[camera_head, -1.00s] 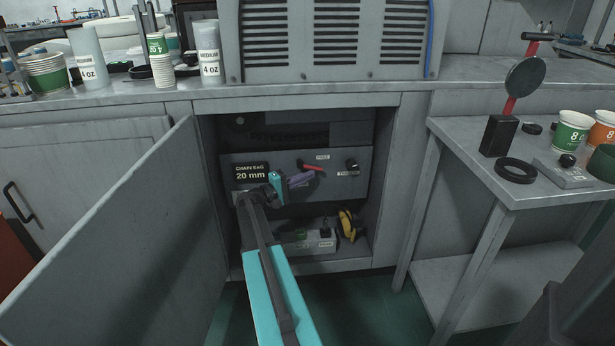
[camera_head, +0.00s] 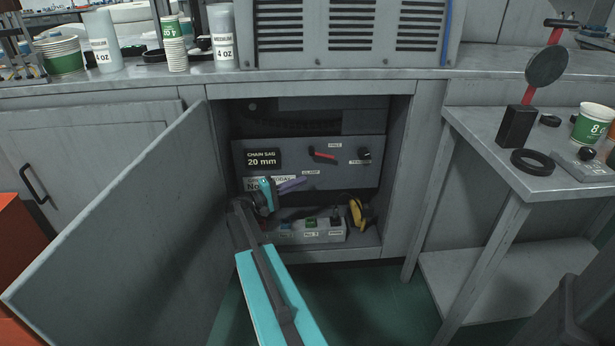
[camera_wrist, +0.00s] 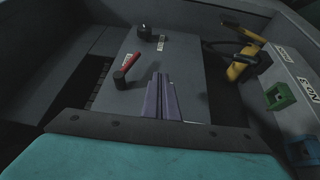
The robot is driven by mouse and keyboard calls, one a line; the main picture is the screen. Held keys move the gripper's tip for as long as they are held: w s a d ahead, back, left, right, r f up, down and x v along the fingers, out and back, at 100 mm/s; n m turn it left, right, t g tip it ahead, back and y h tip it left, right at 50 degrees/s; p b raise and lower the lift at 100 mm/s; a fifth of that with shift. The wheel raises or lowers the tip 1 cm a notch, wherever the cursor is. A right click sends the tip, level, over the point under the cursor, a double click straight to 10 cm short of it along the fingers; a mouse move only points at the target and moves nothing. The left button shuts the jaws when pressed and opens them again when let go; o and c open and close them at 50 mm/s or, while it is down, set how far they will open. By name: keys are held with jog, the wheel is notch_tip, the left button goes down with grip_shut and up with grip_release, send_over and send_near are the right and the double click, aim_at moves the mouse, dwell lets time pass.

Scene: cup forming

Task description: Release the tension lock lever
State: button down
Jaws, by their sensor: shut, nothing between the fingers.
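A red lever (camera_head: 323,155) is on the dark panel (camera_head: 368,178) inside the open cabinet. It slants slightly down to the right, under a small label too blurred to read surely. In the wrist view, the red lever (camera_wrist: 127,66) has a dark end and lies up and left of my fingers. A black knob (camera_head: 364,154) sits to its right, also seen in the wrist view (camera_wrist: 143,32). My gripper (camera_head: 295,185), with purple fingers, is shut and empty. It appears below and left of the lever, apart from it, and covers part of a white label.
The open cabinet door (camera_head: 130,215) stands left of my arm. A side table (camera_head: 550,183) stands right. The panel's right part is clear.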

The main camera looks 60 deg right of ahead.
jog(key=shift+v, duration=1.2)
jog(key=shift+f, duration=0.15)
